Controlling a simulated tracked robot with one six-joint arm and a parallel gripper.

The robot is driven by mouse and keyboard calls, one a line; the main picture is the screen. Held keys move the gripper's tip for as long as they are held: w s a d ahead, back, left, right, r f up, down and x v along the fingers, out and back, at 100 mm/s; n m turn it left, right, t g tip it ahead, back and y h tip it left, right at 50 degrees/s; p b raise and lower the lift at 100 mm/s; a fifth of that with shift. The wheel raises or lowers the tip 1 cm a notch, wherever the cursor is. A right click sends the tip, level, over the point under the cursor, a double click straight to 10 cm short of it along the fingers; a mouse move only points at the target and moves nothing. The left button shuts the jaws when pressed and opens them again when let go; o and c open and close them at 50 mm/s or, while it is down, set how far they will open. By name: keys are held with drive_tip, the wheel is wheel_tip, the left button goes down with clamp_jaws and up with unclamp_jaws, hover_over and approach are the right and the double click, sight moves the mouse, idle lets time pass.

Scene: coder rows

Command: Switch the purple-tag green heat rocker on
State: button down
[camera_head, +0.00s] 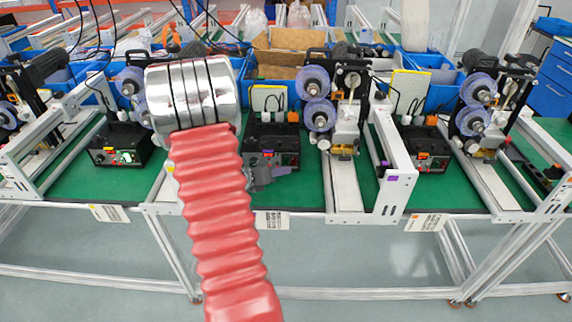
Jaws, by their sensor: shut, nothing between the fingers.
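My gripper (270,174) is dark grey, shut and empty. It is at the lower front of this box, overlapping the box's left front in the picture. I cannot tell whether it touches the box. The green heat rocker cannot be made out clearly, and its position cannot be read. My red ribbed arm with its silver joint hides the area left of the box.
Similar control boxes stand at the left (122,143) and right (427,147) stations. Reel machines (345,100) and white frame rails (393,150) flank the middle box. Another purple tag (393,178) is on the right rail. Green mat (302,193) lies bare in front of the box.

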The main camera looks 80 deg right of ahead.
drive_tip(key=shift+d, duration=0.15)
drive_tip(key=shift+d, duration=0.3)
drive_tip(key=shift+w+d, duration=0.1)
drive_tip(key=shift+d, duration=0.15)
idle(0.8)
drive_tip(key=shift+a, duration=0.15)
drive_tip(key=shift+a, duration=0.55)
drive_tip(key=shift+r, duration=0.1)
drive_tip(key=shift+s+a+r, duration=0.1)
drive_tip(key=shift+s+a, duration=0.15)
drive_tip(key=shift+a, duration=0.55)
drive_tip(key=shift+s+a+r, duration=0.15)
drive_tip(key=shift+s+a, duration=0.05)
drive_tip(key=shift+a, duration=0.6)
drive_tip(key=shift+s+a+r, duration=0.1)
drive_tip(key=shift+s+a, duration=0.15)
drive_tip(key=shift+a, duration=0.55)
